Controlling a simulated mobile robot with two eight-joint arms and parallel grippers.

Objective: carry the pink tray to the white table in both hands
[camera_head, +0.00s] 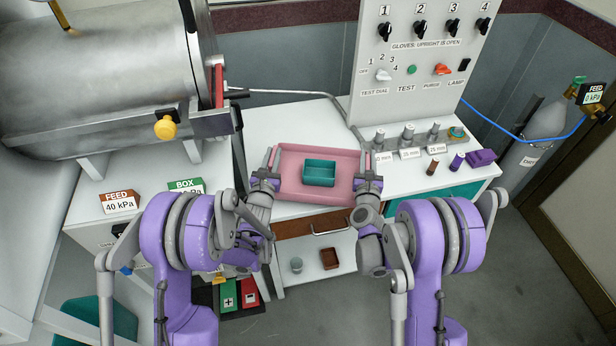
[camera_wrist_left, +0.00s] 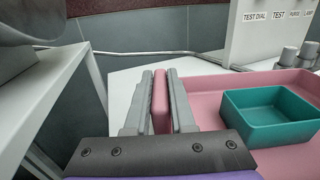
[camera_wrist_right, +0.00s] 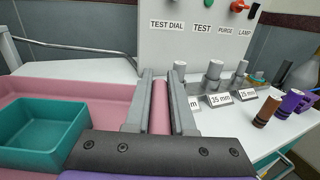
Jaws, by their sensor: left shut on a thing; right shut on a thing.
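The pink tray (camera_head: 290,160) is at the front of the white table (camera_head: 292,117) in the head view, with a teal open box (camera_head: 319,173) inside it. My left gripper (camera_head: 265,178) is shut on the tray's left handle, a pink bar (camera_wrist_left: 160,100) between the fingers in the left wrist view. My right gripper (camera_head: 368,182) is shut on the right handle, a pink bar (camera_wrist_right: 160,105) in the right wrist view. The tray looks about level. I cannot tell whether its underside touches the table top.
A control panel (camera_head: 413,80) stands at the back of the table. A large metal chamber (camera_head: 100,80) is at left. White surface behind the tray is clear.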

